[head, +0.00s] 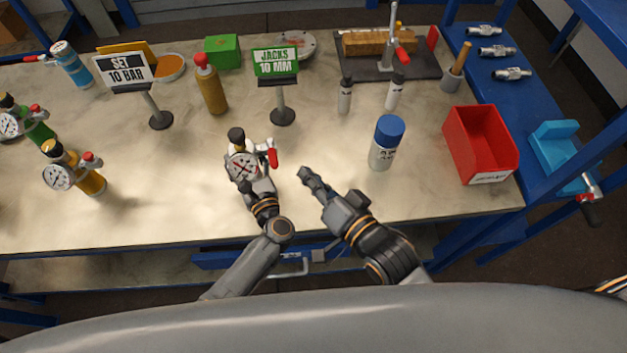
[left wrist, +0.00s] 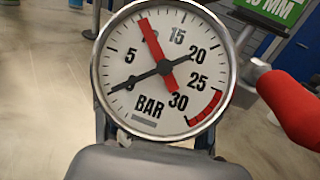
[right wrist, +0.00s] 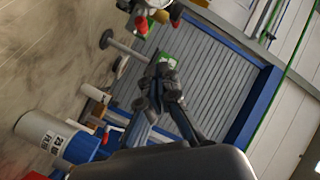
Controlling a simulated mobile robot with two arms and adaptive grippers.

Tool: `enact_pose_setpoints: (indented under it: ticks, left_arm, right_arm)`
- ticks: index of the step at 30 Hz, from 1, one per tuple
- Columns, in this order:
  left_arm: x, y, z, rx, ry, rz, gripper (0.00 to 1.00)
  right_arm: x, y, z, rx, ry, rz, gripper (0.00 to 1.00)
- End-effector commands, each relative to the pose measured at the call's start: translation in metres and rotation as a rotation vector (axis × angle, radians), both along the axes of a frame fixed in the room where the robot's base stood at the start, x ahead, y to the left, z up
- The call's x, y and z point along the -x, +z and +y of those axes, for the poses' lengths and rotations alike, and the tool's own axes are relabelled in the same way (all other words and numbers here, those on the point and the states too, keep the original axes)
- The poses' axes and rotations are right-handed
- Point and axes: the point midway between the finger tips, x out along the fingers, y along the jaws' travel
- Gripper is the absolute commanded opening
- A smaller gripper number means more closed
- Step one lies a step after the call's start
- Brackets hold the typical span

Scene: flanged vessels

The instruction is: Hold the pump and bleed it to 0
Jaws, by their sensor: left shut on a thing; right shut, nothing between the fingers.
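The pump stands upright on the bench in the head view, with a round gauge (head: 243,166), a black top knob (head: 236,135) and a red-handled lever (head: 272,153) on its right. My left gripper (head: 256,187) is shut on the pump from the front, its fingers partly hidden. In the left wrist view the gauge dial (left wrist: 163,67) fills the middle. Its black needle's long end is at 0, and the red needle points near 10. The red lever (left wrist: 290,105) sits to its right. My right gripper (head: 309,180) is shut and empty, to the right of the pump and apart from it.
Two sign stands, SET 10 BAR (head: 124,68) and JACKS 10 MM (head: 276,63), stand behind. Other gauge pumps (head: 75,170) are at left. Bench between is clear.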

Motion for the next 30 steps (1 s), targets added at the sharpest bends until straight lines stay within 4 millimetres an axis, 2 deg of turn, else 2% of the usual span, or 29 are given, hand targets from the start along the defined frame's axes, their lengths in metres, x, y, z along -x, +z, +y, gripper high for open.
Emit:
enact_pose_setpoints:
  ticks: [3,7,30]
  left_arm:
    - [-0.001,0.002,0.000,0.000,0.000,-0.003,0.08]
    - [-0.001,0.002,0.000,0.000,0.000,-0.003,0.08]
    - [-0.001,0.001,0.000,0.000,0.000,-0.003,0.08]
  right_arm:
    - [0.011,0.002,-0.004,0.001,-0.001,-0.001,0.00]
    - [0.015,0.004,-0.005,0.001,-0.001,-0.002,0.00]
    - [0.016,0.004,-0.005,0.000,-0.001,-0.002,0.00]
